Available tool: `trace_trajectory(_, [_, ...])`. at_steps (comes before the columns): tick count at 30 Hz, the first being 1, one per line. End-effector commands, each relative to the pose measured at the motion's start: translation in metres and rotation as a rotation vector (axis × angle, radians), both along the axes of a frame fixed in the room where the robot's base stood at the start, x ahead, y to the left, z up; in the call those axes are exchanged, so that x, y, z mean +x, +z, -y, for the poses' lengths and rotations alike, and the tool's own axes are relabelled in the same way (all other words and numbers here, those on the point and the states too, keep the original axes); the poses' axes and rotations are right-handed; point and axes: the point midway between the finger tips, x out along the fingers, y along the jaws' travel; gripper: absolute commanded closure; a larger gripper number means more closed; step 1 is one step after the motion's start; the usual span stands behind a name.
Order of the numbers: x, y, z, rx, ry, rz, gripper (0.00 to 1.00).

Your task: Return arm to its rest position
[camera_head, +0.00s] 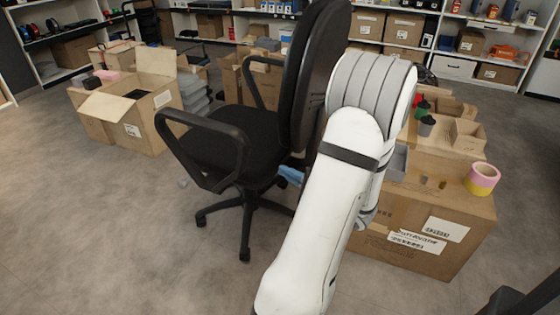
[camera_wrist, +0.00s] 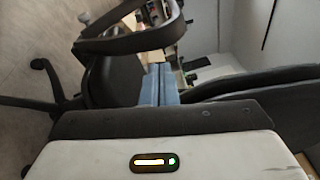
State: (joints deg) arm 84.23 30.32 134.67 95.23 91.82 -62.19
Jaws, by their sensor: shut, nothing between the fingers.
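My white arm (camera_head: 325,220) rises from the bottom of the head view, bends at a grey ribbed joint and folds back down behind itself. My gripper (camera_wrist: 160,84) shows in the wrist view as two blue fingers side by side, shut and empty. In the head view most of the gripper is hidden by the arm. A small blue patch beside the chair seat looks like its fingers. A black office chair (camera_head: 235,140) stands just left of the arm, and its backrest overlaps the arm's edge in the picture. The chair (camera_wrist: 105,80) also fills much of the wrist view's left, close to the fingers.
A large carton (camera_head: 400,265) stands right of the arm, with a pink and yellow tape roll (camera_head: 482,179) and small boxes on top. An open carton (camera_head: 130,115) stands at the left. Shelves line the back. The floor (camera_head: 90,230) at front left is clear.

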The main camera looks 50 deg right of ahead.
Motion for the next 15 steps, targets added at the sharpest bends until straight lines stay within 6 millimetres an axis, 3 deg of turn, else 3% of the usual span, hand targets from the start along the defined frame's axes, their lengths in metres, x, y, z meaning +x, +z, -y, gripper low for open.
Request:
trace_trajectory(11, [-0.004,0.002,-0.006,-0.001,0.01,-0.002,1.0])
trace_trajectory(15, [0.017,0.026,-0.034,-0.001,0.129,-0.043,1.0])
